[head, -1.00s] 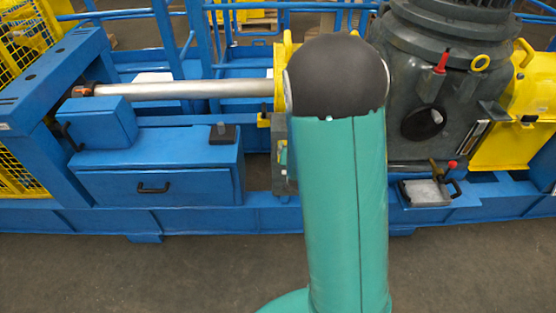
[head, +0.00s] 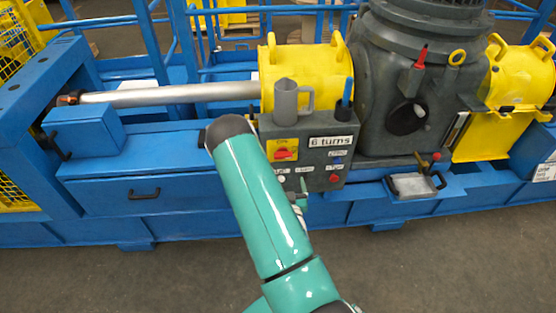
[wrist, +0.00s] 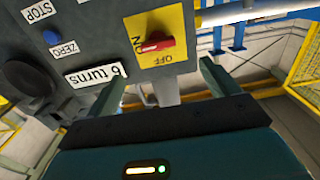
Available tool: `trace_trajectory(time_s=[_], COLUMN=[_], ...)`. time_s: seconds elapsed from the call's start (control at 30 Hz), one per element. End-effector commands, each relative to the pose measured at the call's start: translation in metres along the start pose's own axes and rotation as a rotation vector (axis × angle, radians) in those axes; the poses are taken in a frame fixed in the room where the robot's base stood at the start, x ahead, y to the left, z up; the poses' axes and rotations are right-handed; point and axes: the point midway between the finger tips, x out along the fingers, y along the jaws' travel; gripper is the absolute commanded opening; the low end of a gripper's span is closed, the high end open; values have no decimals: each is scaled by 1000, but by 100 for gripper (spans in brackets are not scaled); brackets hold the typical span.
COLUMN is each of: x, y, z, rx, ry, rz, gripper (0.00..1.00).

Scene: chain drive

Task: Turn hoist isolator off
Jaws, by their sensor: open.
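The hoist isolator is a red handle (head: 285,155) on a yellow plate, at the upper left of the grey control panel (head: 322,152). In the wrist view the red handle (wrist: 155,43) lies across its yellow plate (wrist: 164,22), which carries ON and OFF labels. The handle's end is near the ON label. My gripper (wrist: 163,77) is open and empty, its fingers apart, with the isolator beyond them and no contact visible. In the head view my arm covers most of the gripper.
A grey mug-like container (head: 287,101) and a blue-handled item (head: 345,98) stand on the panel top. A "6 turns" label (wrist: 97,74), a blue button (wrist: 50,38) and a dark round knob (wrist: 24,84) are beside the isolator. A metal tray (head: 412,186) sits to the right.

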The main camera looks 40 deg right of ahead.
Motion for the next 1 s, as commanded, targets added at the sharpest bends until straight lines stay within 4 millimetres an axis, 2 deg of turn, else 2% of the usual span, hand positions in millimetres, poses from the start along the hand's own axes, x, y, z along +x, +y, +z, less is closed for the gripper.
trace_trajectory(time_s=[0.4,0.6,0.8,1.0], x=[79,112,126,127], y=[1,0,-2,-2], z=[-1,-1,0,0], rx=[-1,-1,-1,-1], ry=[3,2,-1,-1], rz=[3,2,1,1], gripper=[87,87,87,87])
